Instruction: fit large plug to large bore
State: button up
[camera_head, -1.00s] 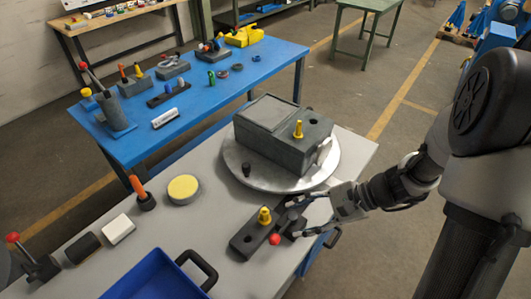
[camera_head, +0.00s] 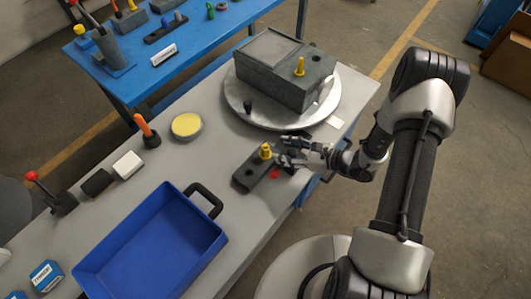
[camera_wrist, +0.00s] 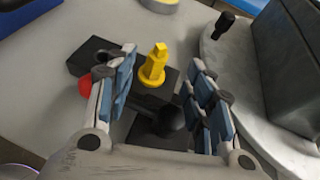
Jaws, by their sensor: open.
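A yellow plug (camera_head: 265,151) stands upright in a dark holder block (camera_head: 246,176) on the grey table. In the wrist view the yellow plug (camera_wrist: 153,66) is between the fingers of my gripper (camera_wrist: 162,58), with gaps on both sides. My gripper (camera_head: 291,151) is open and empty, low at the block's right end. A dark grey housing (camera_head: 268,84) sits on a round metal plate (camera_head: 245,105). I cannot tell how deep the bore is.
A red knob (camera_wrist: 85,87) is beside my left finger in the wrist view. A small black peg (camera_head: 248,107) stands at the plate's edge. A blue tray (camera_head: 108,243), a yellow-topped disc (camera_head: 186,125) and an orange-handled tool (camera_head: 147,131) are to the left.

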aim_at(265, 148)
jog(key=x, duration=0.3)
jog(key=b+x, duration=0.1)
jog(key=x, duration=0.4)
jog(key=shift+a+f, duration=0.15)
jog(key=shift+f, duration=0.15)
jog(key=shift+c, duration=0.3)
grip_shut()
